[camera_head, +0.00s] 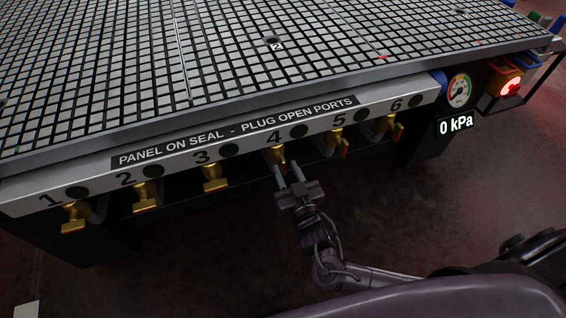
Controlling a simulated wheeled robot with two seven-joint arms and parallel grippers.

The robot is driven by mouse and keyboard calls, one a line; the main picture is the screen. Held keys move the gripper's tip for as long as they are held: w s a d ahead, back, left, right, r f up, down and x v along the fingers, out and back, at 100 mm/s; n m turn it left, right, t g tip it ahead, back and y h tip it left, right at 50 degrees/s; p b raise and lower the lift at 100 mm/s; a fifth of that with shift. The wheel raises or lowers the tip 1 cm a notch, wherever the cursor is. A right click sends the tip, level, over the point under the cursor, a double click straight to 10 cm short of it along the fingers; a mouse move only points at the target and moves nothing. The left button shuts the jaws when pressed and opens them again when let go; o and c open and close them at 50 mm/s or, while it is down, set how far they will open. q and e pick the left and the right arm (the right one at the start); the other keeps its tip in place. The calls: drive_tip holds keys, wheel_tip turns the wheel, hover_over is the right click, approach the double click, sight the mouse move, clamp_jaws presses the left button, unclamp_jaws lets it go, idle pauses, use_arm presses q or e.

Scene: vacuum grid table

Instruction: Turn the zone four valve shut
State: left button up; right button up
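The zone four valve (276,156) is a small brass valve under the number 4 on the table's front rail. My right gripper (288,168) comes up from below, its two fingers apart and their tips just below and beside this valve. The fingers look open, with a gap between them. I cannot tell whether a fingertip touches the handle, and the handle's exact angle is partly hidden. My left gripper is not in view.
Neighbouring brass valves, three (214,180) and five (333,144), sit close on either side. The grid table (110,90) rises above the rail. At right are a round gauge (459,91), a "0 kPa" display (456,124) and a lit red lamp (510,86). Floor below is clear.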

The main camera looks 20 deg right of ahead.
sight(284, 167)
drive_tip(key=shift+w+a, duration=0.15)
drive_tip(key=shift+w, duration=1.5)
drive_tip(key=shift+c, duration=0.3)
clamp_jaws()
